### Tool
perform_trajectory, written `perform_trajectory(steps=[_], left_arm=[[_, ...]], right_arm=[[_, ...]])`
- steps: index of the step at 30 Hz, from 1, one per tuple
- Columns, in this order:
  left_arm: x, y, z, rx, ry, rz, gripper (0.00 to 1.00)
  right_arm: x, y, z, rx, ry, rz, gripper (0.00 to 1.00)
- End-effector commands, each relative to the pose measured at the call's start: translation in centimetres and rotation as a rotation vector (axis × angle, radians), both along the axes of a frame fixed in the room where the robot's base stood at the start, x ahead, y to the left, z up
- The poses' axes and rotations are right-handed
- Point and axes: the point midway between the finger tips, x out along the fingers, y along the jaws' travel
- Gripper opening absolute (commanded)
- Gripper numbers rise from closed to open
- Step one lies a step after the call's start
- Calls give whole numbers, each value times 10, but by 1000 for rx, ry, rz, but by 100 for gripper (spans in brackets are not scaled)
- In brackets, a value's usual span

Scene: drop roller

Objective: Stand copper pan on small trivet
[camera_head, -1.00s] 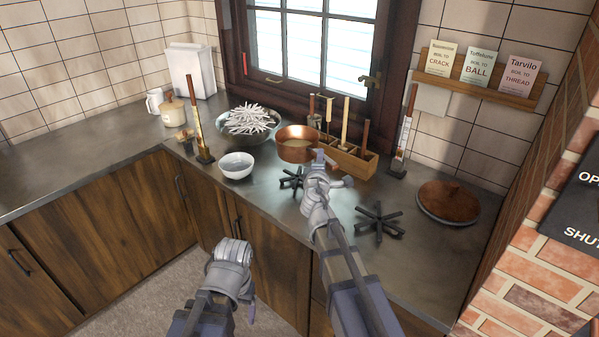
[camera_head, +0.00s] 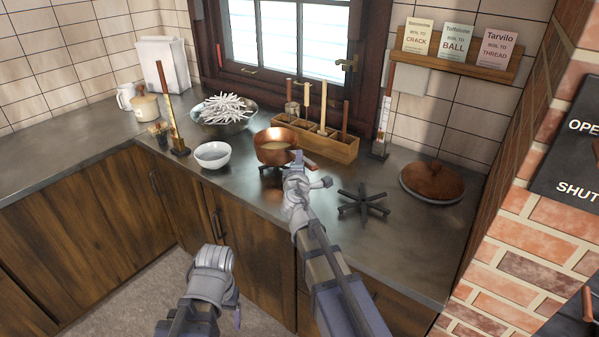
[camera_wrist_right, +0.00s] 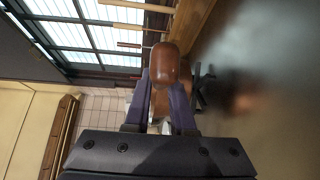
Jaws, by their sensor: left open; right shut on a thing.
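The copper pan (camera_head: 272,147) is upright over the small dark trivet (camera_head: 266,169), whose legs show just under the pan's base. I cannot tell whether the pan rests on it or hangs slightly above. My right gripper (camera_head: 298,168) is shut on the pan's handle. The brown handle end (camera_wrist_right: 166,64) shows between the purple fingers in the right wrist view. My arm hides part of the trivet. My left gripper (camera_head: 222,285) is open and empty, in front of the cabinets and away from the counter objects.
A larger black trivet (camera_head: 363,203) and a brown round lid (camera_head: 432,182) lie to the right. A white bowl (camera_head: 212,155), a bowl of white strips (camera_head: 224,112) and a wooden utensil box (camera_head: 330,146) stand close to the pan. The front right counter is clear.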

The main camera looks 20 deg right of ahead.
Motion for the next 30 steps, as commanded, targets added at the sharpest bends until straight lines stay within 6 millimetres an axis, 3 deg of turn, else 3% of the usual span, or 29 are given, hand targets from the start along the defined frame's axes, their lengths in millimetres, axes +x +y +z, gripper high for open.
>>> perform_trajectory(steps=[1, 6, 19, 20, 27, 30], left_arm=[[0, 0, -11, 0, 0, 0, 77], [0, 0, -29, 0, 0, 0, 77], [0, 0, -32, 0, 0, 0, 77], [0, 0, -31, 0, 0, 0, 77], [0, 0, -31, 0, 0, 0, 77], [0, 0, -31, 0, 0, 0, 77]], right_arm=[[0, 0, -11, 1, -1, 1, 0], [0, 0, -29, 1, -1, 1, 0], [0, 0, -32, 1, -1, 1, 0], [0, 0, -31, 0, 0, 0, 26], [0, 0, -31, 0, 0, 0, 52], [0, 0, -31, 0, 0, 0, 52]])
